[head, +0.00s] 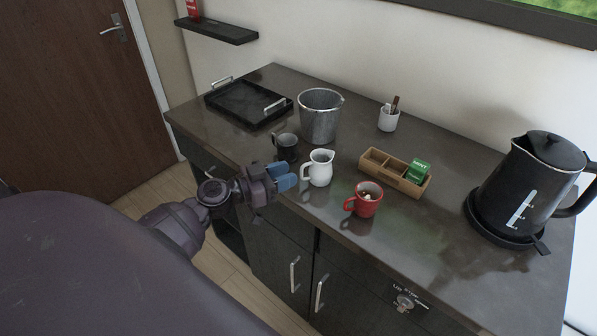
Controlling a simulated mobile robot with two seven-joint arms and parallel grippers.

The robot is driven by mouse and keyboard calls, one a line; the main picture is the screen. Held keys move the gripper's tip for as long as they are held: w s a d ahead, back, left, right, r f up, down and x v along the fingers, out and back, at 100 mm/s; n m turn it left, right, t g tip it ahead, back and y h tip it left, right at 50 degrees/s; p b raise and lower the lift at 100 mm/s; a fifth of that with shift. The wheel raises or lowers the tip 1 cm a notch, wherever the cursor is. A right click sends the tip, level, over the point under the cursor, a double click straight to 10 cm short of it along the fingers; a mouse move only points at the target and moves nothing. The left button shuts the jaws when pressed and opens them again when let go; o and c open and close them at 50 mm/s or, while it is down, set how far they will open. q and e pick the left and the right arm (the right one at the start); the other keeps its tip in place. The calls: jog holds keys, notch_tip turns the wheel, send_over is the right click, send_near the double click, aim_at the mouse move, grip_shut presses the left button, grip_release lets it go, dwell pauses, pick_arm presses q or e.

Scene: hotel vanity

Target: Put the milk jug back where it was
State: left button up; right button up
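The white milk jug (320,168) stands upright on the dark counter, near its front edge, with its handle on the left side and its spout to the upper right. My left gripper (286,178), with blue fingers, is at the counter's front edge just left of the jug, its fingertips close to the handle. Whether the fingertips touch the handle, and how far apart they are, I cannot tell. My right gripper is not in view.
A dark mug (286,147) stands just behind the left gripper. A red mug (367,199) is right of the jug. A metal bucket (320,117), wooden box (382,171), black tray (232,112) and black kettle (530,185) stand around. The counter's front right is clear.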

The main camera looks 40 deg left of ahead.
pick_arm(q)
jog(key=b+v, duration=0.2)
jog(key=v, duration=0.6)
jog(key=s+d+f+n+g+y, duration=0.2)
jog(key=s+d+f+y, duration=0.2)
jog(key=f, duration=0.6)
jog(key=s+d+f+n+g+y, duration=0.2)
jog(key=s+d+f+y, duration=0.2)
jog(key=f, duration=0.6)
jog(key=s+d, duration=0.2)
jog(key=d, duration=0.1)
jog(key=shift+g, duration=0.3)
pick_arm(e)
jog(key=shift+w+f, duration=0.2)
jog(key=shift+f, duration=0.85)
pick_arm(q)
jog(key=shift+d, duration=0.1)
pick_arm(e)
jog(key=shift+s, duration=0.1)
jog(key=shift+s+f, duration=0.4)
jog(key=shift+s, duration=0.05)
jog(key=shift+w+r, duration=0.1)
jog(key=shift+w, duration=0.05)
pick_arm(q)
jog(key=shift+f, duration=0.1)
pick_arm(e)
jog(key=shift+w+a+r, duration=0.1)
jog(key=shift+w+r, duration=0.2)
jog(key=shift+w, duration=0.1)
